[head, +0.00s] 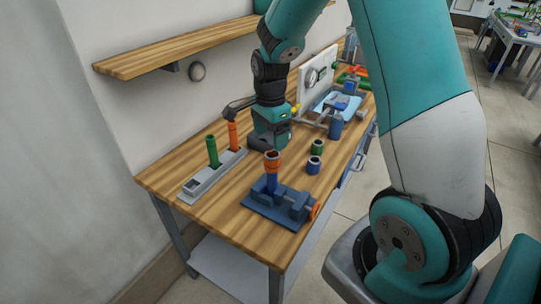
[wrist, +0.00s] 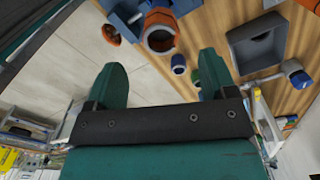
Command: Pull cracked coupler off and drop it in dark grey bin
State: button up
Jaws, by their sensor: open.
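My gripper (head: 266,143) is above the bench, behind the coupler in the head view. In the wrist view its fingers (wrist: 162,62) are wide apart with nothing between them. The dark grey bin (wrist: 233,62) is a square open tray at the upper right of the wrist view; my gripper hides most of it in the head view.
A green coupler (head: 318,146) and a blue coupler (head: 314,165) stand on the bench (head: 225,225) right of my gripper. A grey rack (head: 205,182) holds green and orange upright parts. A pipe fixture (head: 335,128) stands farther back. A wooden shelf (head: 150,58) juts from the wall.

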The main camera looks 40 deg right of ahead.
aim_at(270, 155)
notch_tip(270, 155, down, 9)
jog(key=shift+f+p, duration=0.2)
jog(key=shift+p, duration=0.7)
jog(key=shift+c, duration=0.2)
jog(key=c, duration=1.2)
jog(key=shift+r, duration=0.3)
jog(key=shift+c, duration=0.2)
jog(key=shift+r+p, duration=2.3)
jog(key=shift+r, duration=0.5)
